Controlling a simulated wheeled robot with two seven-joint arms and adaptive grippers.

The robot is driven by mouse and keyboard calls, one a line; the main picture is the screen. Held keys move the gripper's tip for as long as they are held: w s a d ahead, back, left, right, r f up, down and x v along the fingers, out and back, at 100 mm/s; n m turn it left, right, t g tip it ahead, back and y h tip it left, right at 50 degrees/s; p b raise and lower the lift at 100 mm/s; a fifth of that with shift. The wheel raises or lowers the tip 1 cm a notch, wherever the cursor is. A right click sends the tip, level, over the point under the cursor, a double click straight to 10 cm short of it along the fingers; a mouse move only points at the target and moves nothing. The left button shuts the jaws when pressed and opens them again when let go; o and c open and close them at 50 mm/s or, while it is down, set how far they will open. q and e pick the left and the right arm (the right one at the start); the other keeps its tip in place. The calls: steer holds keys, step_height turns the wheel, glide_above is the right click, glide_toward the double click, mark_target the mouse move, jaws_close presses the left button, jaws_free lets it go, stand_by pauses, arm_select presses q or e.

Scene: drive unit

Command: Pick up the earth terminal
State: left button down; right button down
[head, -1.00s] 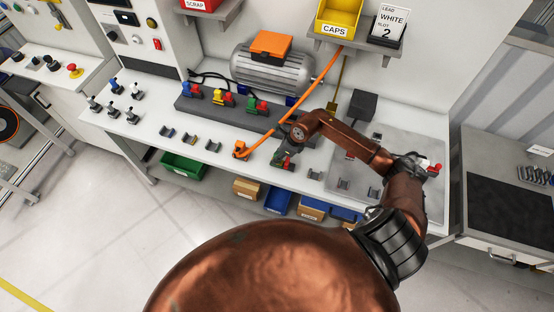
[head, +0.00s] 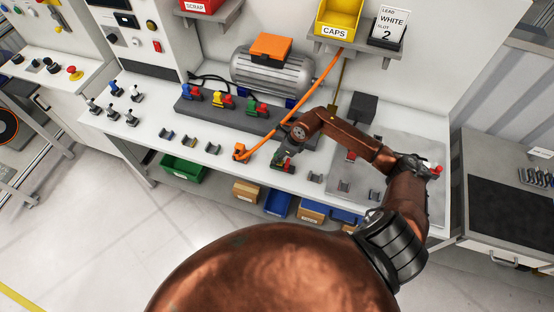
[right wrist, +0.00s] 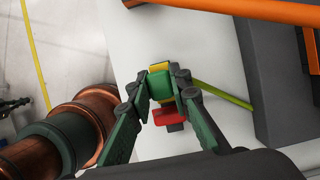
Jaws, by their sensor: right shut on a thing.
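The earth terminal is a small green and yellow block with a red part, in the middle of the right wrist view (right wrist: 160,86). A yellow-green lead (right wrist: 222,93) shows beside it on the right. My right gripper (right wrist: 162,100) has its two green fingers closed on the block's sides. In the head view, my right gripper (head: 283,158) is low at the bench's front edge, and the terminal is mostly hidden beneath it. I cannot tell whether the terminal is clear of the bench. My left gripper is not in view.
An orange cable (head: 305,95) runs down to an orange piece (head: 239,151) left of my gripper. A dark rail with coloured terminals (head: 222,98) and a motor (head: 262,72) stand behind. Small grey holders (head: 212,149) line the front. A grey plate (head: 405,145) lies at right.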

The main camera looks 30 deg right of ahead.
steer(key=s+a+r+b, duration=0.3)
steer(key=s+a+r, duration=0.2)
steer(key=s+r, duration=0.6)
steer(key=shift+s+b, duration=0.4)
steer(key=shift+s, duration=0.65)
steer(key=shift+a, duration=0.1)
